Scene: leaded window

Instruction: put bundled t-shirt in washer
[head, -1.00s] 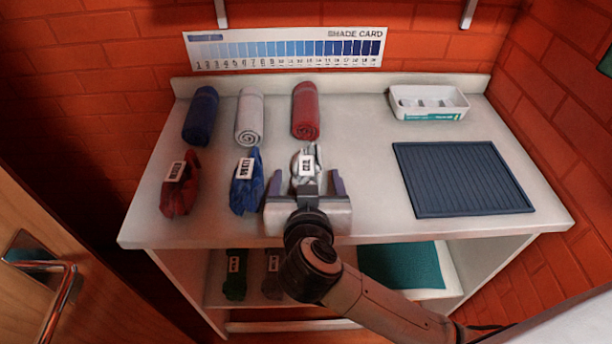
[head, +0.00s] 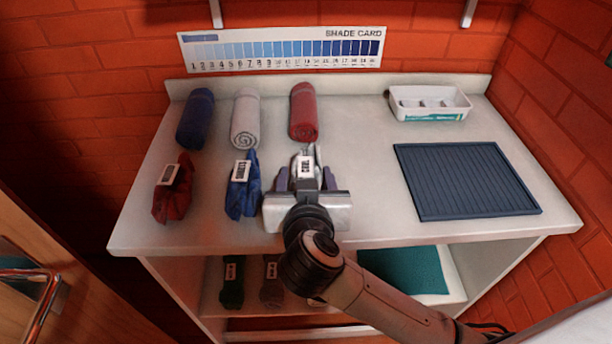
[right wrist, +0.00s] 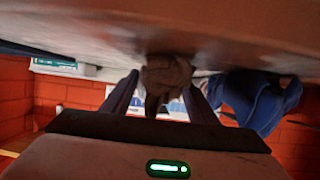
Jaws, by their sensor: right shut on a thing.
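A small light-grey bundled cloth (head: 304,160) with a white label lies on the worktop below the red roll. My right gripper (head: 306,178) is shut on it, one finger on each side. In the right wrist view the bundle (right wrist: 166,74) sits between the two fingers of the right gripper (right wrist: 162,96). A blue bundle (head: 243,190) and a dark red bundle (head: 171,192), each labelled, lie to the left. The blue bundle also shows in the right wrist view (right wrist: 255,100). My left gripper and a washer are not in view.
Blue (head: 196,118), white (head: 246,120) and red (head: 304,112) rolls lie behind the bundles. A ribbed dark mat (head: 468,180) and a white divided tray (head: 430,103) are at right. More bundles (head: 232,283) lie on the lower shelf. A wooden door (head: 60,270) stands at left.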

